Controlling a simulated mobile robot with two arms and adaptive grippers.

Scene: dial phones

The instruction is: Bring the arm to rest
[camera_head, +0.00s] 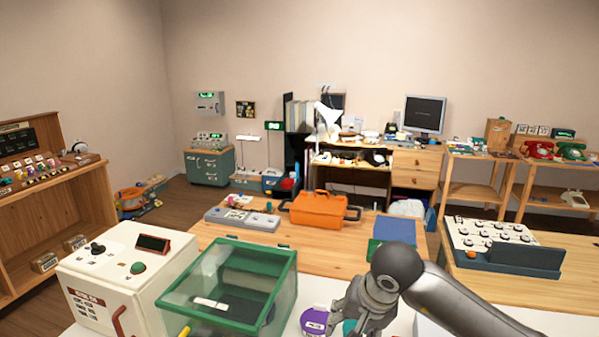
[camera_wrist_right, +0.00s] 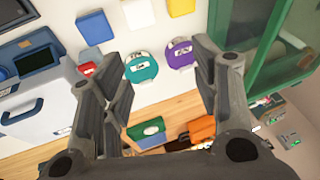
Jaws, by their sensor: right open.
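My right arm comes in from the lower right in the head view. Its gripper (camera_head: 350,312) hangs over the near white table, beside a purple round piece (camera_head: 314,320). In the wrist view the right gripper (camera_wrist_right: 162,75) has its fingers spread wide. Nothing is held between them. A teal round piece (camera_wrist_right: 141,68) and a purple round piece (camera_wrist_right: 180,53) lie on the white surface beyond the fingers. My left gripper is not in view.
A green-framed clear box (camera_head: 235,283) and a white machine (camera_head: 122,270) stand left of the gripper. An orange case (camera_head: 318,210) sits on the wooden table behind. A white panel of dials (camera_head: 490,235) is at right. Red (camera_head: 538,150) and green (camera_head: 572,151) phones stand far right.

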